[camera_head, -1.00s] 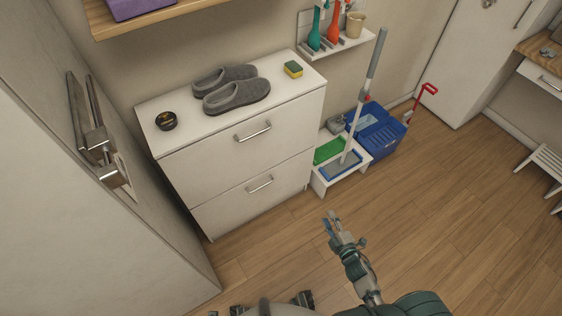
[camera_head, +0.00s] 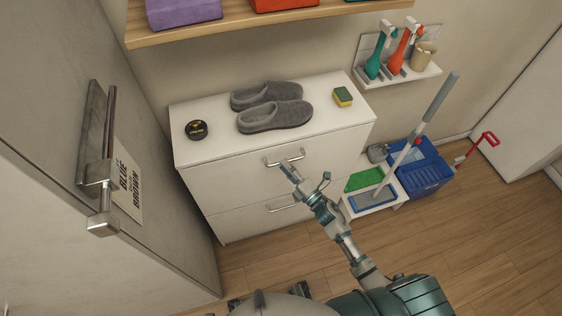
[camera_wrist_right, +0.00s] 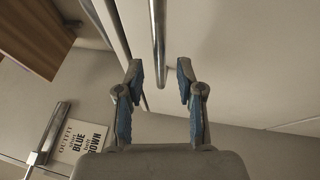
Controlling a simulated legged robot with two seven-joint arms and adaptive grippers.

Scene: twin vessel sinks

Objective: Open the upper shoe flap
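The white shoe cabinet (camera_head: 232,176) has two flaps, both closed. The upper flap has a metal bar handle (camera_head: 284,157); the handle also shows in the right wrist view (camera_wrist_right: 159,40). My right gripper (camera_head: 289,168) is at the upper handle. In the right wrist view, its two blue-padded fingers (camera_wrist_right: 160,80) are open, with the end of the bar between them and gaps on both sides. My left gripper cannot be made out in the head view.
Grey slippers (camera_head: 272,107), a round black tin (camera_head: 196,130) and a sponge (camera_head: 343,97) lie on the cabinet top. A shelf (camera_head: 250,27) hangs above. A mop (camera_head: 425,118) and blue bucket (camera_head: 425,172) stand to the right. A door with a handle (camera_head: 101,171) is at left.

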